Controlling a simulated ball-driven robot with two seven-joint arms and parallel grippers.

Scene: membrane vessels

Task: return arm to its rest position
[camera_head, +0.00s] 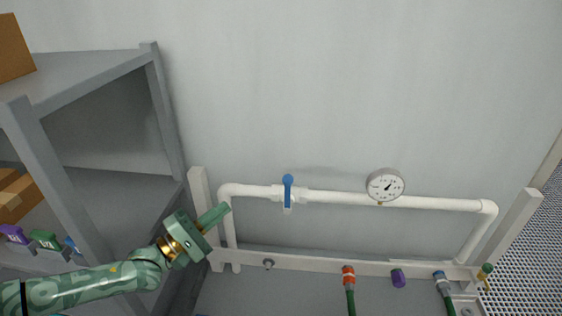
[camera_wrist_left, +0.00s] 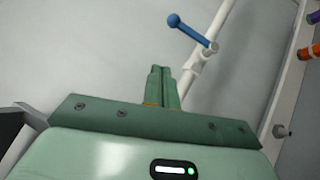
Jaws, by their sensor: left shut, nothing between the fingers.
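My left gripper (camera_head: 213,216) is at the left end of the white pipe frame, its arm coming in from the lower left. In the left wrist view its two green fingers (camera_wrist_left: 162,86) are together with nothing between them. The blue valve handle (camera_head: 287,184) on the white pipe (camera_head: 335,197) is to the right of the fingertips and apart from them. The handle also shows in the left wrist view (camera_wrist_left: 188,29), beyond the fingers. My right gripper is not in either view.
A grey shelf (camera_head: 98,72) with cardboard boxes and small coloured items stands left, close to my left arm. A gauge (camera_head: 385,186) sits on the pipe.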

